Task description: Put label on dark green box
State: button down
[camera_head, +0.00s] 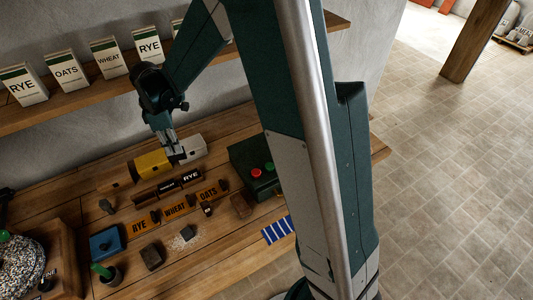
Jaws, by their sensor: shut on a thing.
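A dark green box (250,152) with a red and a green button on top stands on the wooden bench, right of my gripper. My gripper (177,156) points down over a row of boxes at the back of the bench. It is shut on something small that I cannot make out. A yellow box (152,163) is just left of the fingers and a white box (194,148) just right. Orange plates reading RYE (139,225), WHEAT (175,210) and OATS (209,194) lie in front. A dark strip (167,187) with white lettering, including RYE, lies behind them.
A wall shelf (72,103) behind holds several white packets. A blue box (105,243), dark blocks (152,257) and a green-handled tool (101,270) lie at the front left. A blue-and-white striped cloth (277,230) lies at the front right. Tiled floor is open at right.

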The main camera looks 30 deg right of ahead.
jog(key=s+d+r+m+p, duration=0.1)
jog(key=s+d+r+m, duration=0.1)
jog(key=d, duration=0.8)
jog(key=s+d+r+m, duration=0.1)
jog(key=d+r, duration=0.1)
jog(key=d, duration=0.8)
notch_tip(320, 180, up, 2)
jog(key=m+p, duration=0.1)
jog(key=m, duration=0.2)
send_over(269, 148)
jog(key=shift+a+r, duration=0.1)
jog(key=shift+f, duration=2.9)
jog(key=shift+f, duration=0.1)
jog(key=shift+f, duration=2)
jog(key=shift+f, duration=0.2)
